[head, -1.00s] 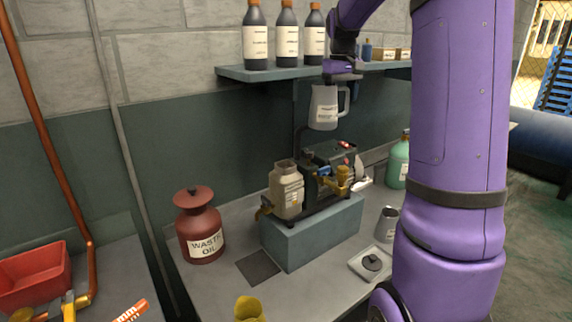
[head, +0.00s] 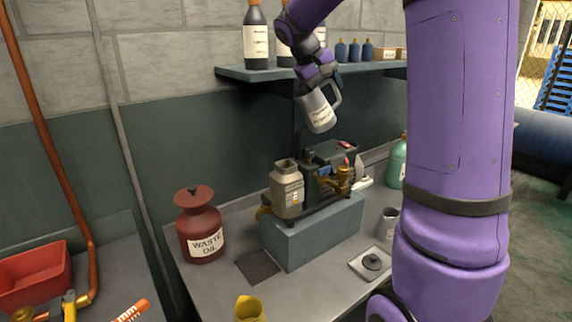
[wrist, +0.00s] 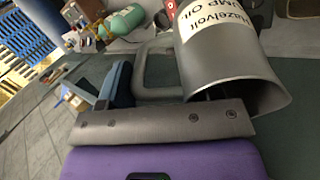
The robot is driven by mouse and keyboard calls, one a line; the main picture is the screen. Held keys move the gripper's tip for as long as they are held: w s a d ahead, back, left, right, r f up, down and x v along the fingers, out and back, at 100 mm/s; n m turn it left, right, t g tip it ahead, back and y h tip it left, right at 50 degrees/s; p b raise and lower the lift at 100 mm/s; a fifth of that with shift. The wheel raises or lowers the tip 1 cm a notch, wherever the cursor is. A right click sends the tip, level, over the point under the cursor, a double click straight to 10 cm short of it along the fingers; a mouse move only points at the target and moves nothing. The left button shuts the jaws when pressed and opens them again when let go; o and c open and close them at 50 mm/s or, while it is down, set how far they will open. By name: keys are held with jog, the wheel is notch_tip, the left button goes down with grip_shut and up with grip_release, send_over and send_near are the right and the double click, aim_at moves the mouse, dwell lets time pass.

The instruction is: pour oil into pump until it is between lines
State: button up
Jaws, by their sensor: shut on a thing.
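My gripper (head: 312,84) is shut on a grey jug (head: 318,111) with a white label and a handle. In the wrist view the jug (wrist: 215,60) shows a label reading "pump oil", and its wide rim faces my camera. The jug is tilted in the air, above the pump, and apart from it. The pump (head: 325,170) has a dark body, a beige reservoir (head: 287,190) with an open neck, and brass fittings. It stands on a grey-blue block (head: 312,232). The oil level and the lines are too small to tell.
A red waste oil can (head: 201,228) stands left of the block. A shelf (head: 235,72) with dark bottles (head: 256,35) is behind my gripper. A green cylinder (head: 398,165), a small metal cup (head: 387,223) and a scale-like plate (head: 357,262) are at the right.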

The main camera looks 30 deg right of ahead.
aim_at(316, 85)
jog(key=shift+w+a+r+h, duration=0.25)
jog(key=shift+a+r+h, duration=0.45)
jog(key=shift+a+h, duration=0.25)
jog(key=shift+w+a+f+g+h, duration=0.2)
jog(key=shift+a+g+h, duration=0.25)
jog(key=shift+h, duration=0.3)
jog(key=shift+w+a+f+g+h+b, duration=0.1)
jog(key=shift+a+f+g+h+b, duration=0.1)
jog(key=shift+a+f+h, duration=0.5)
jog(key=shift+a+f+g+h+b, duration=0.2)
jog(key=shift+f+h, duration=0.1)
jog(key=shift+h, duration=0.7)
jog(key=shift+w+a+f+h+b, duration=0.1)
jog(key=shift+a+f+h+b, duration=0.15)
jog(key=shift+a+h+b, duration=0.3)
jog(key=shift+d+h, duration=0.2)
jog(key=shift+h, duration=0.05)
jog(key=shift+s+d+b, duration=0.2)
jog(key=shift+b, duration=0.15)
jog(key=shift+d+f+g+b, duration=0.1)
jog(key=shift+d+g+b, duration=0.15)
jog(key=shift+d+b, duration=0.15)
jog(key=shift+w+a+f+h+b, duration=0.25)
jog(key=shift+a+h+b, duration=0.35)
jog(key=shift+b, duration=0.7)
